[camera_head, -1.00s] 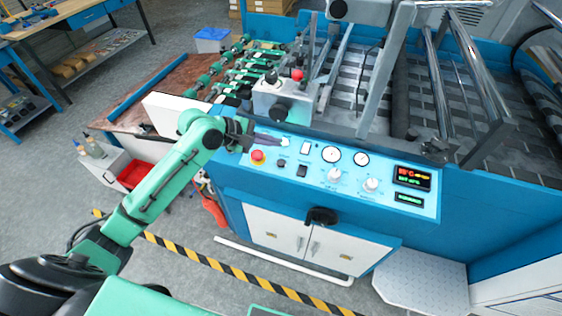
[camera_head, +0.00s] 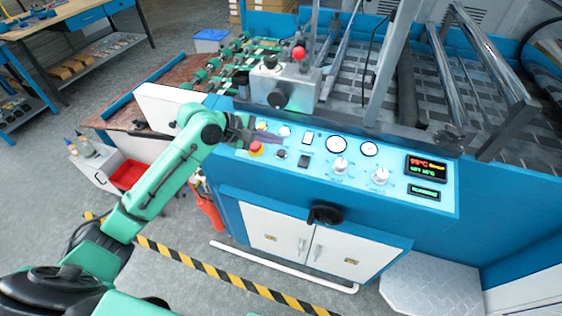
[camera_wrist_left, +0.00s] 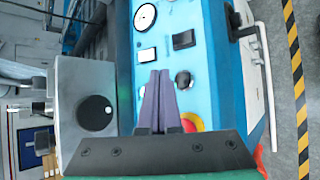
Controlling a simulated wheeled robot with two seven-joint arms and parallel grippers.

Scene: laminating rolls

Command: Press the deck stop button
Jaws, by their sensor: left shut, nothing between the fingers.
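A red mushroom button on a yellow collar (camera_head: 256,149) sits at the left of the blue control panel (camera_head: 440,202). It also shows in the left wrist view (camera_wrist_left: 193,122), partly hidden behind my fingers. Another red knob (camera_head: 299,53) tops the grey block above the panel. The labels are too small to show which is the deck stop. My left gripper (camera_head: 280,141) is shut and empty over the panel's left end, its tips just right of the red-and-yellow button. In the wrist view its fingertips (camera_wrist_left: 160,73) lie left of a black round button (camera_wrist_left: 184,80). My right gripper is out of view.
The panel also has a black square switch (camera_head: 304,160), a white rocker (camera_head: 308,138), gauges, dials and a lit display (camera_head: 427,168). The grey block (camera_head: 285,85) with a black knob stands close above my gripper. Rollers lie behind.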

